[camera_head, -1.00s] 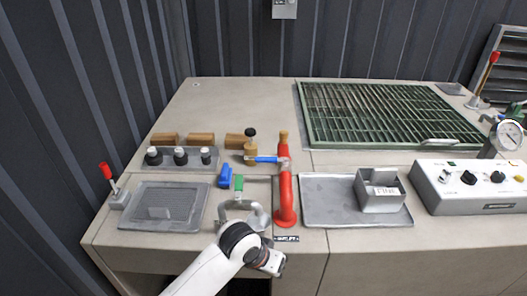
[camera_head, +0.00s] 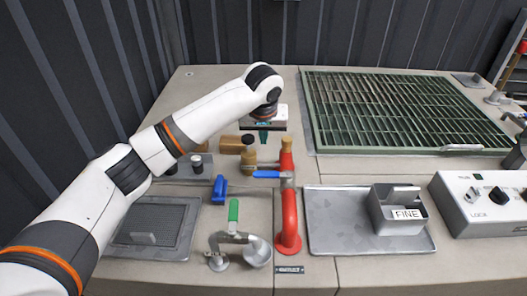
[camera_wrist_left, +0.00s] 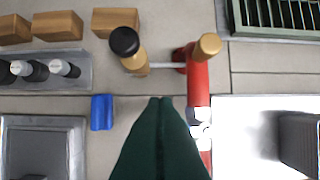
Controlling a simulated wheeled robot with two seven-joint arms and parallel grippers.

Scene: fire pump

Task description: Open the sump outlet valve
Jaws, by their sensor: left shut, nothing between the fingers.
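A red standpipe (camera_head: 289,215) rises from the bench, with a brass cap on top and a blue lever (camera_head: 268,174) pointing left from it. A label plate sits at its base; I cannot read it surely. Left of it, a green-handled valve (camera_head: 234,211) sits on a grey bent pipe, handle upright in the picture. My left gripper (camera_head: 264,137) is shut and empty, pointing down above the bench behind the lever. Its dark green fingers also fill the lower middle of the left wrist view (camera_wrist_left: 160,130), where the lever is hidden. My right gripper is not in view.
A brass post with a black knob (camera_wrist_left: 128,47) stands left of the standpipe. A blue block (camera_head: 219,189) lies nearby. A steel tray (camera_head: 335,235) with a box marked FINE (camera_head: 398,210) is right. A green grate (camera_head: 400,110) is behind, a control box (camera_head: 480,205) far right.

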